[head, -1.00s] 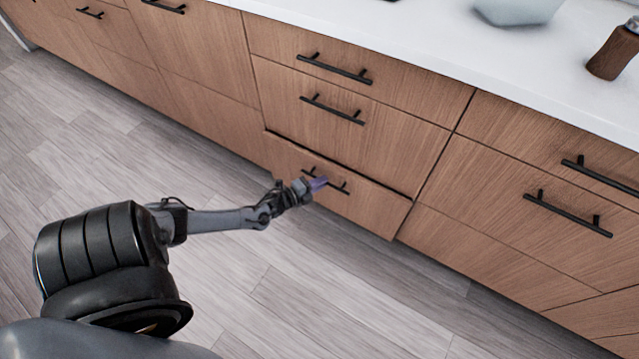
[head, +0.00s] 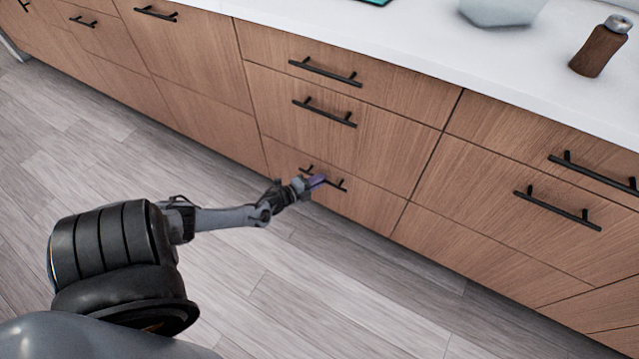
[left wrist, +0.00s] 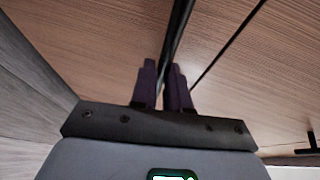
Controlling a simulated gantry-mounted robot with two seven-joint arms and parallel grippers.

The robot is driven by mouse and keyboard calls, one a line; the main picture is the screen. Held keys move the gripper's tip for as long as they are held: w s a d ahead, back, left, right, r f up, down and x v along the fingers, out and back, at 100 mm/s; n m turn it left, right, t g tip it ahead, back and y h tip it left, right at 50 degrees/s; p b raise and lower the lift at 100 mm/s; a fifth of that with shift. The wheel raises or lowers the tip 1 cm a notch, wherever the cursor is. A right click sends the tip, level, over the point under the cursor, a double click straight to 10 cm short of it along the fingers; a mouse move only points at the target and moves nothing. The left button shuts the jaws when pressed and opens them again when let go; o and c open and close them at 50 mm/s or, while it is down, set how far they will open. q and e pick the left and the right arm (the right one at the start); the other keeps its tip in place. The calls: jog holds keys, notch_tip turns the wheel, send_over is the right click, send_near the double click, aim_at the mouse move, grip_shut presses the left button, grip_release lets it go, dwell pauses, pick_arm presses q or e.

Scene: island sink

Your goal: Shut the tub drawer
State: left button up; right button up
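The tub drawer (head: 363,204) is the bottom drawer of the middle column, with a wooden front and a black bar handle. Its front now looks flush with the drawers around it, with only a thin seam above it. My left gripper (head: 315,182) is at the left-middle part of the handle (head: 340,185). In the left wrist view, the purple fingers (left wrist: 162,88) stand close together with the black handle bar (left wrist: 176,38) between them. The fingers hide part of the bar. My right gripper is in neither view.
More wooden drawers (head: 500,230) with black bar handles lie to both sides and above. The white countertop (head: 420,55) holds a pale bowl (head: 500,10) and a brown bottle (head: 598,50). The grey plank floor (head: 330,290) in front is clear.

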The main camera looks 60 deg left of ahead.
pick_arm(q)
jog(key=o, duration=0.4)
jog(key=shift+w+a, duration=0.15)
jog(key=shift+w, duration=0.15)
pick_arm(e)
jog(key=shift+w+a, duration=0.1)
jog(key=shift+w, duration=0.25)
pick_arm(q)
jog(key=shift+s, duration=0.15)
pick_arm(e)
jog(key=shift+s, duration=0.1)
